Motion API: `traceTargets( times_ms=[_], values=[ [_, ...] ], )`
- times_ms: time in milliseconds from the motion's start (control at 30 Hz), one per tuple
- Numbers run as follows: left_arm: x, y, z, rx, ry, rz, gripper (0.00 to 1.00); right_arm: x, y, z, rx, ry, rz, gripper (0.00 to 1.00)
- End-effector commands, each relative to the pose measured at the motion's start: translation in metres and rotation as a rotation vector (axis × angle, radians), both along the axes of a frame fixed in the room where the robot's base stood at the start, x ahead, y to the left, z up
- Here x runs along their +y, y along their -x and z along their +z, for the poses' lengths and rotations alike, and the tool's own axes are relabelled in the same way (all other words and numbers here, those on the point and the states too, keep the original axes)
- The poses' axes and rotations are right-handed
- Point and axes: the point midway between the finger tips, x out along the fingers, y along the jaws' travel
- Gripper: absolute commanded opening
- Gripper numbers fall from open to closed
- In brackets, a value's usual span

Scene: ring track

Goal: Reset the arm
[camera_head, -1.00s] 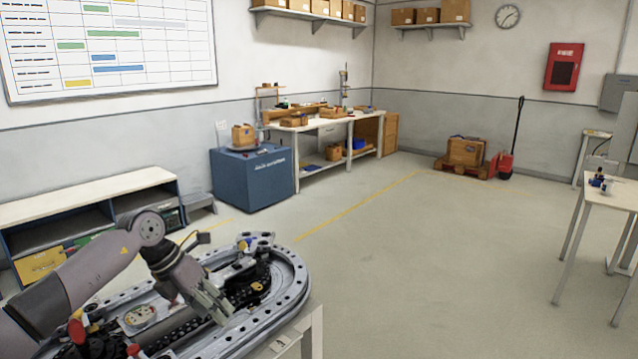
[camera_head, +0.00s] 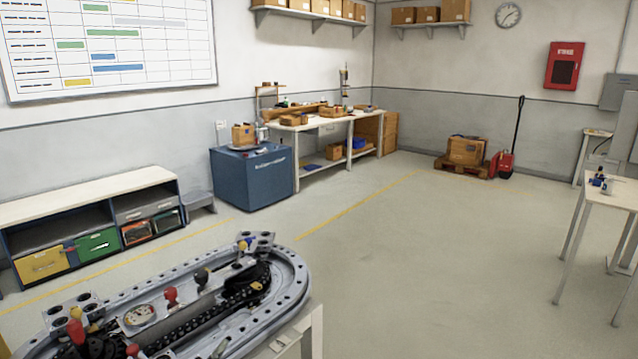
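The ring track (camera_head: 293,288) is a grey metal oval on a pale stand at the lower left. A black chain (camera_head: 195,318), a round dial (camera_head: 140,315) and several knobs with red, yellow and black tops sit inside it. Neither my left gripper nor my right gripper is in view. No arm covers the track, whose near part is cut off by the bottom edge.
A white-topped cabinet (camera_head: 92,193) with yellow and green drawers stands behind the track. A blue cart (camera_head: 253,180) and a workbench (camera_head: 330,123) are along the wall. A white table (camera_head: 612,192) stands at right. The middle floor (camera_head: 410,260) is clear.

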Motion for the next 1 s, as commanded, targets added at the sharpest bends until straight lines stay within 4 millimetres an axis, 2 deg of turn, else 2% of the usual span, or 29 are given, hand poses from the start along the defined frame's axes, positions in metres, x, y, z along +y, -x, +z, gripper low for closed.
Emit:
traceTargets(
  times_ms=[33,100,233,433,700,800,1000],
  values=[
    [0.013,0.025,-0.028,0.128,0.063,0.061,0.48,0.0,0.0,0.0,-0.001,0.0,0.0,0.4],
    [0.027,0.061,-0.063,0.299,0.134,0.136,0.48,0.0,-0.001,0.0,-0.001,0.0,0.0,0.4],
    [0.04,0.121,-0.106,0.549,0.222,0.226,0.48,0.0,-0.001,0.0,-0.001,0.0,0.0,0.4],
    [0.046,0.197,-0.138,0.814,0.297,0.303,0.48,0.0,-0.001,0.0,-0.001,0.0,0.0,0.4],
    [0.044,0.279,-0.156,1.084,0.357,0.359,0.48,0.0,0.0,0.0,0.0,0.0,0.0,0.4],
    [0.043,0.269,-0.181,1.084,0.35,0.358,0.48,0.0,-0.001,0.0,0.0,0.001,0.0,0.4],
    [0.041,0.26,-0.233,1.103,0.343,0.361,0.48,0.0,0.0,0.0,0.0,0.001,0.0,0.4]
  ],
)
